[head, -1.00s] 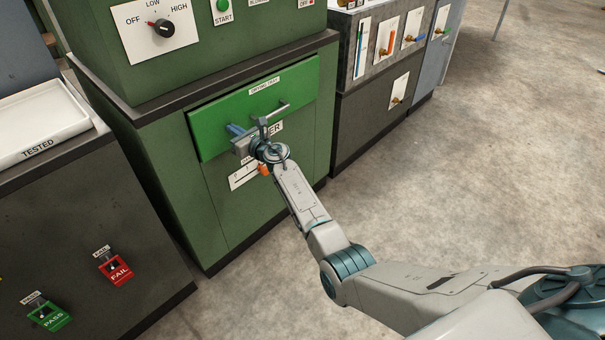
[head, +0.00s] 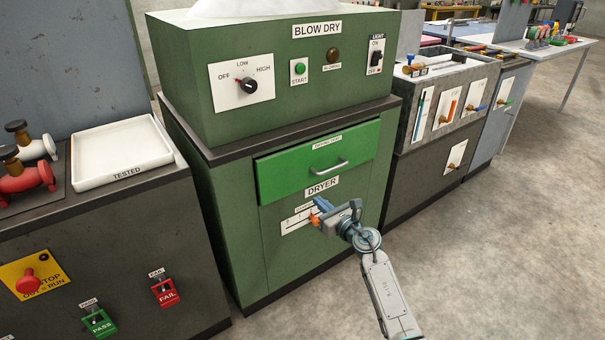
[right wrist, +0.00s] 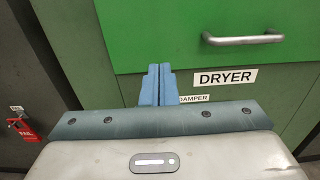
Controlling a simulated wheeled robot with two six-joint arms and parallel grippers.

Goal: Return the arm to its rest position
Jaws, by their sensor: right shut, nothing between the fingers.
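My right gripper (head: 321,217) is in front of the green dryer cabinet (head: 228,215), below the bright green drawer (head: 300,173). In the right wrist view its blue fingers (right wrist: 154,86) are together with nothing between them. The drawer's metal handle (head: 329,167) is up and to the right of the fingers in that view, clear of them. In the head view the gripper covers part of the damper label on the cabinet front. My left gripper is not in view.
A white tray marked TESTED (head: 120,150) lies on the dark bench at left. PASS (head: 99,322) and FAIL (head: 164,291) switches are on its front. A tank unit (head: 440,105) stands right of the dryer. The floor (head: 500,220) at right is clear.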

